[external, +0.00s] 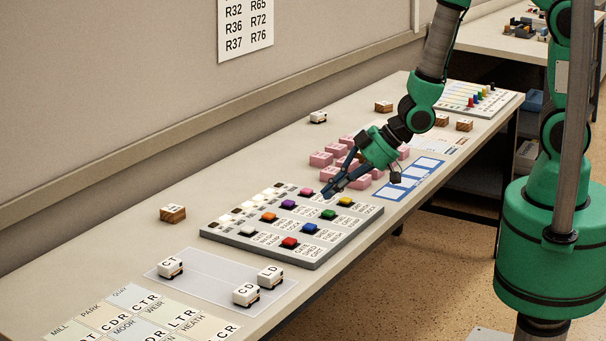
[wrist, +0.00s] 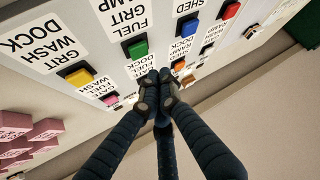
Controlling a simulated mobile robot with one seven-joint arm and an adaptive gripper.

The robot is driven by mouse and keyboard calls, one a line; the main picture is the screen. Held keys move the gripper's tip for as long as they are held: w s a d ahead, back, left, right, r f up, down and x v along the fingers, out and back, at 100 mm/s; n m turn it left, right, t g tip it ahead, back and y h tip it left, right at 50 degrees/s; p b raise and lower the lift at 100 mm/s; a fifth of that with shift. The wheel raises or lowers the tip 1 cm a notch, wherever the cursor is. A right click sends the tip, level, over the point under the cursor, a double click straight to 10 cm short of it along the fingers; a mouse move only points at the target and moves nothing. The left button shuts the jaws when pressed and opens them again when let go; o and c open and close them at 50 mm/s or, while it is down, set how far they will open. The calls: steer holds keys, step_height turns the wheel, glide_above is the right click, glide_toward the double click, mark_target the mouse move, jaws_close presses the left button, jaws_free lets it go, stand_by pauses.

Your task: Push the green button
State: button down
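The green button (external: 328,214) is on a grey sloped button panel (external: 318,262) on the long table. My gripper (external: 327,193) is over the panel, just behind the green button in the external view. In the wrist view the fingertips of my gripper (wrist: 157,88) are together with nothing between them. They appear just below the green button in that picture and apart from it. Their height above the panel is hard to tell.
Close around are a yellow button (external: 345,202), a blue button (external: 310,228), a purple button (external: 288,204) and a red button (external: 289,242). Several pink blocks (external: 321,159) stand behind the panel. White lettered blocks (external: 246,294) stand in front of it. A wall runs along the left.

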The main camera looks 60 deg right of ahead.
mark_target(332, 211)
steer(key=shift+r+p, duration=1.25)
steer(key=shift+r, duration=0.5)
steer(key=s+d+r+m+h, duration=0.1)
steer(key=d+r+m+h, duration=0.1)
steer(key=d+r, duration=0.65)
steer(key=s+d+r+m+h, duration=0.1)
steer(key=s+d+r+h, duration=0.1)
steer(key=d+r, duration=0.65)
steer(key=s+d+r+m+g, duration=0.1)
steer(key=s+r, duration=0.7)
steer(key=s, duration=0.2)
steer(key=s+d+r+m+g, duration=0.1)
steer(key=s+d+r+m, duration=0.1)
steer(key=s+r, duration=0.6)
steer(key=shift+s+d+r+h, duration=0.2)
steer(key=shift+s+h, duration=0.2)
steer(key=shift+s, duration=1.1)
